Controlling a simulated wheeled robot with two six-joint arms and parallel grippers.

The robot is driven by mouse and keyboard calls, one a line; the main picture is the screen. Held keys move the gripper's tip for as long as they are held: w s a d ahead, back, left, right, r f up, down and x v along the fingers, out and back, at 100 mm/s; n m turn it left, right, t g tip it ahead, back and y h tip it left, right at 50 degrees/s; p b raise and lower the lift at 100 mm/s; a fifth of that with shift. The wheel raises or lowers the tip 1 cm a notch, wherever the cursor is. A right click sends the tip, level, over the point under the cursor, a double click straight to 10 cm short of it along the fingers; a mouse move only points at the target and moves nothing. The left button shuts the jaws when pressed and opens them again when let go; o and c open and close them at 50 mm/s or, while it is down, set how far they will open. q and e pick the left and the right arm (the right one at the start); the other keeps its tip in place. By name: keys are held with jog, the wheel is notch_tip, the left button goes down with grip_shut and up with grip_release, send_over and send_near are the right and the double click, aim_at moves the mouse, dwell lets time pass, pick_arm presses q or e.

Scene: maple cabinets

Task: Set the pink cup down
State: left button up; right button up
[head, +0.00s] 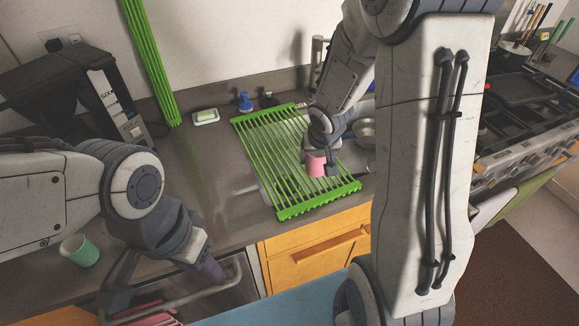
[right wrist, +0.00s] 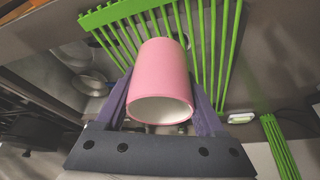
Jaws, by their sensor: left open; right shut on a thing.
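The pink cup (head: 316,165) is over the right part of the green drying rack (head: 289,212), which lies across the sink. My right gripper (head: 325,150) is shut on the cup from above. In the right wrist view the pink cup (right wrist: 160,82) sits between the two purple fingers of the right gripper (right wrist: 160,105), its white inside facing the camera, with the rack (right wrist: 102,18) beyond it. I cannot tell whether the cup touches the rack. My left gripper (head: 165,283) is open and empty at the counter's front edge, by the dishwasher.
A mint green cup (head: 79,251) stands on the counter at the left, close to my left arm. A black coffee machine (head: 75,90), a soap dish (head: 206,117) and a blue soap bottle (head: 245,102) stand at the back. A metal bowl (head: 364,130) is right of the rack. The stove (head: 525,120) is at the right.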

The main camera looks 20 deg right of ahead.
jog(key=b, duration=0.1)
send_over(290, 174)
jog(key=s, duration=0.2)
jog(key=f, duration=0.4)
jog(key=shift+w+a+f, duration=0.15)
jog(key=shift+w+f, duration=0.1)
pick_arm(q)
jog(key=shift+f+b, duration=1.5)
jog(key=shift+f, duration=1.05)
pick_arm(e)
jog(key=shift+f, duration=2.05)
